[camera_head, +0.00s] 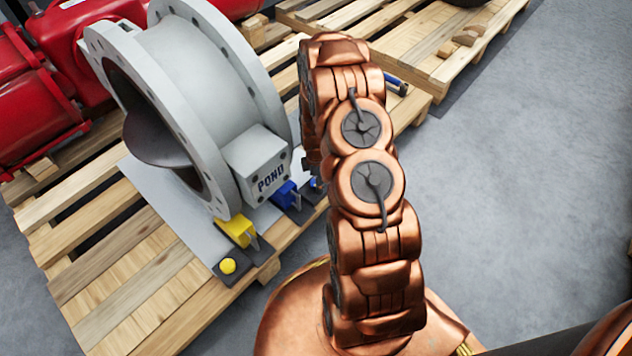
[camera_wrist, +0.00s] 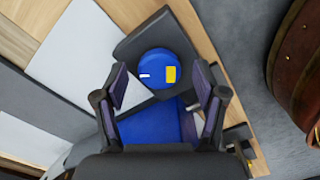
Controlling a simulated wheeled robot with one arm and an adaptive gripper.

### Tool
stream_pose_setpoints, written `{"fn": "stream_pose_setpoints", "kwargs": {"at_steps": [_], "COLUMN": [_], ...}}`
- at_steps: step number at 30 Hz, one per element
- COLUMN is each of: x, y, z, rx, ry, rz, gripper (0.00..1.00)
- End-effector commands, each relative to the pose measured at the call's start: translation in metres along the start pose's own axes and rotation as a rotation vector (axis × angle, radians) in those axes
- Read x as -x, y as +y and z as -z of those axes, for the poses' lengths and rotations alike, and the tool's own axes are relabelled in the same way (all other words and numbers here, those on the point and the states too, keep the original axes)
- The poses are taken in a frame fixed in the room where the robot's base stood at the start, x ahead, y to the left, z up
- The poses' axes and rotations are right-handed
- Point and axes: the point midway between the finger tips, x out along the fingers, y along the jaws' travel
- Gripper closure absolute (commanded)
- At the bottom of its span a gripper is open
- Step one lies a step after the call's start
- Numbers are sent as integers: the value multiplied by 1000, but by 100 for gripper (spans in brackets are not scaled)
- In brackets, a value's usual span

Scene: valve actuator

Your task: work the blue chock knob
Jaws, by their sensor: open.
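The blue chock knob (camera_wrist: 157,69) is a round blue knob with a yellow patch and a small white mark, on a dark base plate (camera_wrist: 135,48) in the wrist view. My gripper (camera_wrist: 162,82) is open and empty, its two dark fingers spread left and right of the knob in the picture. I cannot tell how far the fingertips are from it. The blue chock body (camera_wrist: 155,125) lies below the knob, between the fingers. In the head view the blue chock (camera_head: 286,195) shows beside the grey valve (camera_head: 205,85); my arm hides my gripper and most of the knob's area.
A yellow chock (camera_head: 238,230) with a yellow knob (camera_head: 228,266) stands at the near end of the wooden pallet (camera_head: 140,300). A box marked POND (camera_head: 262,165) sits on the valve. A red actuator (camera_head: 40,85) is at left. Grey floor (camera_head: 540,170) is clear at right.

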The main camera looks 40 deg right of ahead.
Motion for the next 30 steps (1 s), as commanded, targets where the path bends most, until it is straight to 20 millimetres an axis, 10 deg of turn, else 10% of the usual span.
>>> {"fn": "stream_pose_setpoints", "kwargs": {"at_steps": [8,25,30], "x": [-2,-2,-1], "y": [0,0,0], "z": [1,1,1], "rx": [1,2,-7], "ry": [0,0,0], "rz": [-1,0,1], "gripper": [30,89,89]}}
